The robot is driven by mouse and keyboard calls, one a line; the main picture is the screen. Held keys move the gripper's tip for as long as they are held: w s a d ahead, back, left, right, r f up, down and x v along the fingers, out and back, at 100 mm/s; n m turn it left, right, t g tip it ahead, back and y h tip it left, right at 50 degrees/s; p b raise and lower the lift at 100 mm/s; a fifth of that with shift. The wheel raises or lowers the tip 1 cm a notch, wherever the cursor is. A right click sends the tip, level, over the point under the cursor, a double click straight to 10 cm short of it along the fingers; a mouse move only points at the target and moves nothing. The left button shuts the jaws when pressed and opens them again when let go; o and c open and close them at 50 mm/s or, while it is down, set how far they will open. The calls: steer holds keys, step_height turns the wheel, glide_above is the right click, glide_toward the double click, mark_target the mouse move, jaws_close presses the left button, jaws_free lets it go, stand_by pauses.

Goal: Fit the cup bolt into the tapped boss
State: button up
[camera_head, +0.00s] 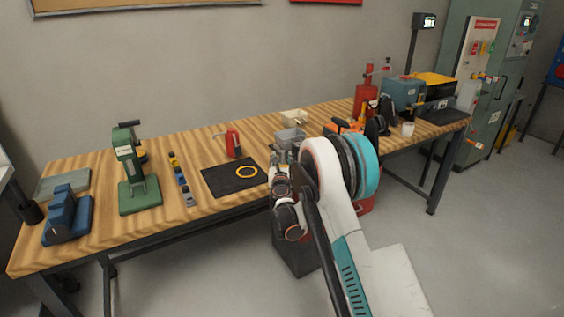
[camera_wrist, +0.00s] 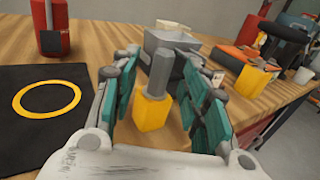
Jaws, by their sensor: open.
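A grey peg-like part with a yellow block at its lower end (camera_wrist: 154,105) stands on the wooden bench between my fingers; it looks like the cup bolt, though I cannot be sure. My gripper (camera_wrist: 160,68) is open, with teal-padded fingers on either side of this part. I see a gap on both sides, with no clear contact. In the head view my gripper (camera_head: 283,165) is over the bench's front edge, right of the black mat, and my arm hides the part. I cannot pick out the tapped boss in either view.
A grey bin (camera_wrist: 165,42) stands just behind the part. Another yellow block (camera_wrist: 252,80) is to the right. A green press (camera_head: 137,180) stands farther left.

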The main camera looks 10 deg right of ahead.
mark_target(282, 158)
steer(key=x, duration=0.3)
steer(key=shift+w+d+f+b, duration=0.1)
steer(key=shift+w+f+b, duration=0.1)
steer(key=shift+b, duration=0.2)
jaws_close()
steer(key=shift+r, duration=0.1)
